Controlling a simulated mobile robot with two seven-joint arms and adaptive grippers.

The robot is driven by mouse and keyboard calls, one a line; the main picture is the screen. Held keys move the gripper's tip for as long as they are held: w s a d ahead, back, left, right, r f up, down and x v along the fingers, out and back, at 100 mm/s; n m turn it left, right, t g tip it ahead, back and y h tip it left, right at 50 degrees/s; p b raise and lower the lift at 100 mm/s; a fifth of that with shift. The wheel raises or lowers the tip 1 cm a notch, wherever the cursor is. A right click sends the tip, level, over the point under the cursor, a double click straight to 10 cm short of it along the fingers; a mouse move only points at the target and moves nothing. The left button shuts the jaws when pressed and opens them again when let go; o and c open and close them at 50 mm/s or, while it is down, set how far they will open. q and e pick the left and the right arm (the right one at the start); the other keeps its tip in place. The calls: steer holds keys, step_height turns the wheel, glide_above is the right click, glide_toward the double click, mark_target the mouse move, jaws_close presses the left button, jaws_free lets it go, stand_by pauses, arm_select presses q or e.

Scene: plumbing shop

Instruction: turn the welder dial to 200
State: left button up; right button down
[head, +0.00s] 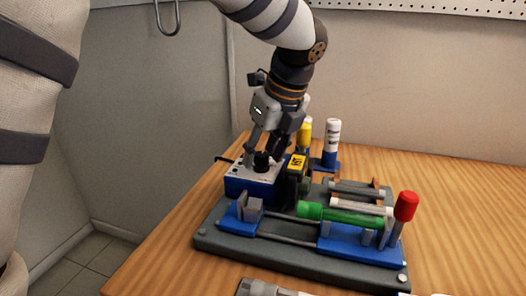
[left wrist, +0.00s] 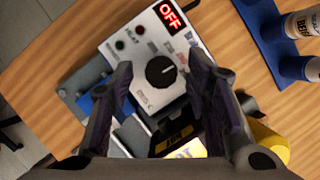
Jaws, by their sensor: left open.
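The welder (head: 251,181) is a blue box with a light top panel, at the left end of the grey fixture base on the table. Its black dial (head: 262,161) also shows in the left wrist view (left wrist: 161,71), with a pale pointer mark toward the upper right. A red display (left wrist: 170,15) on the panel reads OFF. My left gripper (head: 261,155) is above the panel, pointing down. In the left wrist view its open fingers (left wrist: 160,88) stand on either side of the dial, with visible gaps. The right gripper is not in view.
A yellow and black device (head: 298,171) stands right beside the welder. Green (head: 340,215) and red-capped (head: 405,206) items sit on the fixture's right side. White bottles (head: 331,143) stand behind on a blue holder. The wooden table (head: 470,200) is clear at right.

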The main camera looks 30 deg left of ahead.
arm_select(q)
steer(key=shift+w+a+f, duration=0.1)
steer(key=shift+f, duration=0.1)
jaws_close()
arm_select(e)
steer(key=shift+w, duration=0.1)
arm_select(q)
steer(key=shift+n, duration=0.4)
steer(key=n+g, duration=0.1)
steer(key=n, duration=0.2)
steer(key=shift+w, duration=0.15)
steer(key=n+g, duration=0.1)
steer(key=n, duration=0.2)
steer(key=shift+w+f+n+g, duration=0.1)
steer(key=shift+n+g, duration=0.3)
steer(key=n, duration=0.2)
steer(key=n+g+b, duration=0.1)
steer(key=n, duration=0.1)
steer(key=shift+w+g+h, duration=0.1)
steer(key=shift+g+h, duration=0.2)
steer(key=shift+a+n+g+h+b, duration=0.1)
steer(key=shift+n+g+h+b, duration=0.45)
steer(key=shift+n, duration=1.65)
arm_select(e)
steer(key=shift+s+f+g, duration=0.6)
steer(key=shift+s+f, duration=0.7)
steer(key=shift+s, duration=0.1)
